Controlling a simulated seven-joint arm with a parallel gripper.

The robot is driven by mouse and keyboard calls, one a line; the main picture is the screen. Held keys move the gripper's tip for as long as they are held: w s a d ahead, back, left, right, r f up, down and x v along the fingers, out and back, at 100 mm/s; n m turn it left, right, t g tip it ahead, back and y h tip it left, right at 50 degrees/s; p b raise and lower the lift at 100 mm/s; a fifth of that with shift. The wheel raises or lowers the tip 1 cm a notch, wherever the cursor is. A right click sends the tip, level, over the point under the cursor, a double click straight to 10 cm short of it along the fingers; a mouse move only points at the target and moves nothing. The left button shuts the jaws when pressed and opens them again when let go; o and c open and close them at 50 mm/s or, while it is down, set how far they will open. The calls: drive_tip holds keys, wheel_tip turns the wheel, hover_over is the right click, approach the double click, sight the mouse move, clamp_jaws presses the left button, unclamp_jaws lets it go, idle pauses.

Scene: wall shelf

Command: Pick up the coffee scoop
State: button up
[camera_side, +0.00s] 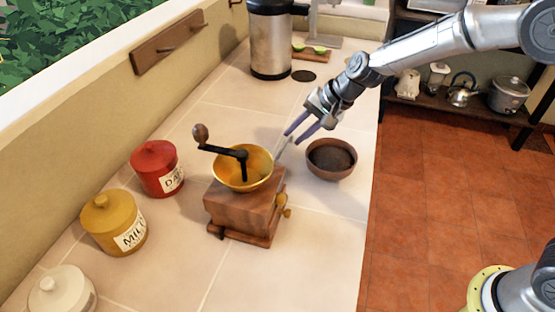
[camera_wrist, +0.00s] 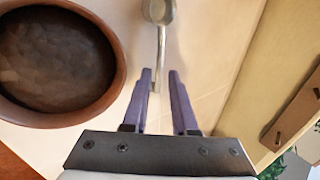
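The coffee scoop (camera_wrist: 160,12) is silver, with a thin handle, and shows at the top of the wrist view. Its handle runs down to between my fingertips, nearer the left finger. In the side view, a small grey piece of the scoop (camera_side: 282,149) shows beside the grinder's bowl, just past my fingers; the rest is hard to make out. My gripper (camera_side: 292,138) is low over the counter between the grinder and a brown bowl. Its purple fingers also show in the wrist view (camera_wrist: 160,74), open, with a gap visible between them. Contact with the handle cannot be told.
The brown bowl (camera_side: 332,172) with dark contents (camera_wrist: 55,55) is close beside my gripper. A wooden coffee grinder (camera_side: 244,212) with a brass bowl and crank stands on the other side. Red (camera_side: 153,168) and yellow (camera_side: 114,222) canisters stand left. The counter's front is clear.

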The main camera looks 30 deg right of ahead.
sight(285, 144)
drive_tip(key=x, duration=0.4)
drive_tip(key=shift+w+f, duration=0.1)
drive_tip(key=shift+f, duration=0.15)
clamp_jaws()
